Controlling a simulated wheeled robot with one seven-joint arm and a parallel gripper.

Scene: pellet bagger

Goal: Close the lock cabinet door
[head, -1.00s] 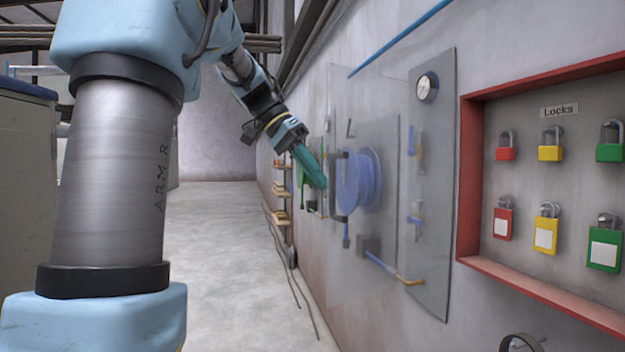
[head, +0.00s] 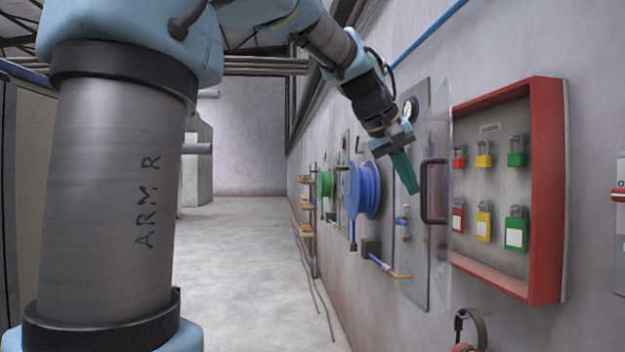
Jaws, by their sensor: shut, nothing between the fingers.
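The lock cabinet (head: 548,200) is a red-framed box on the right wall, with red, yellow and green padlocks inside. Its clear door (head: 440,120) stands open at the cabinet's left side, seen nearly edge-on and jutting out from the wall. A dark bar handle (head: 424,192) is on the door. My gripper (head: 407,208) has teal fingers, shut and empty, pointing down just left of the handle in the picture. I cannot tell whether the fingers touch the door.
Left of the door, the wall carries a gauge (head: 410,110), a blue reel (head: 362,190), a green reel (head: 326,183) and blue pipework. Headphones (head: 470,330) hang below the cabinet. The floor (head: 250,270) to the left is clear.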

